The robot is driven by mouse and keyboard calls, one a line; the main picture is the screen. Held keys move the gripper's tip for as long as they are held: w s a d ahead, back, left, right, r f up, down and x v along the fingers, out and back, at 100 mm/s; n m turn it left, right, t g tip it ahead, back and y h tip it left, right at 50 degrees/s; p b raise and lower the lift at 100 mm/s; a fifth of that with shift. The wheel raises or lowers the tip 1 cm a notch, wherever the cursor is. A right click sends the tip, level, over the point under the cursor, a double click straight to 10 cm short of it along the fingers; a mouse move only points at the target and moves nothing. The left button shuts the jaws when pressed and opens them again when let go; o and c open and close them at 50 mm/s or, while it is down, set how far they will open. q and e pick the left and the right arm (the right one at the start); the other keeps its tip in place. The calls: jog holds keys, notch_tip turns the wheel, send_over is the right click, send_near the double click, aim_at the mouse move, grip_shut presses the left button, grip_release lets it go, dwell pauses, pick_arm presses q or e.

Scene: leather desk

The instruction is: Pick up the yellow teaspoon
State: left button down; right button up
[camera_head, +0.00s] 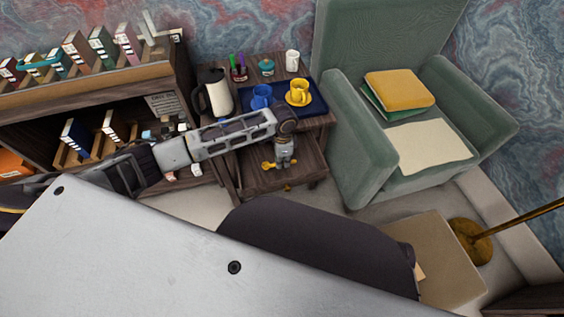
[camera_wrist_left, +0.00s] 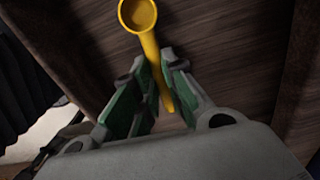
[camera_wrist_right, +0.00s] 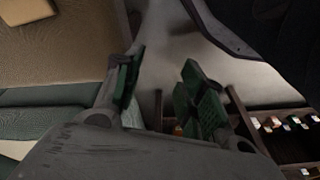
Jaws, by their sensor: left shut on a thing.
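The yellow teaspoon (camera_head: 266,165) shows in the head view at my left gripper, over the lower part of the dark wooden side table. In the left wrist view the teaspoon (camera_wrist_left: 148,42) has its round bowl at the top, and its handle runs down between the fingers. My left gripper (camera_head: 284,163) is shut on that handle; its green-padded fingertips (camera_wrist_left: 157,62) are close on either side of it. I cannot tell whether the teaspoon touches the wood below. My right gripper (camera_wrist_right: 160,75) is open and empty in the right wrist view, away from the teaspoon.
A blue tray (camera_head: 258,108) on the side table holds a blue mug (camera_head: 261,96) and a yellow cup (camera_head: 298,90) on a saucer. A kettle (camera_head: 218,92) stands left of it. A green armchair (camera_head: 351,150) is at right, a bookshelf (camera_head: 90,93) at left.

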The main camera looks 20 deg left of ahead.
pick_arm(q)
notch_tip(320, 180, up, 6)
jog(key=shift+w+f+p, duration=0.1)
jog(key=shift+p, duration=0.75)
jog(key=shift+r, duration=1.2)
pick_arm(e)
jog(key=shift+g, duration=0.3)
jog(key=shift+s+d+f, duration=0.1)
jog(key=shift+d+f, duration=0.05)
jog(key=shift+f, duration=0.65)
jog(key=shift+s+d+f, duration=0.1)
jog(key=shift+d+f, duration=0.1)
jog(key=shift+f, duration=0.65)
jog(key=shift+s+d+f, duration=0.1)
jog(key=shift+d+f, duration=0.05)
jog(key=shift+f, duration=0.65)
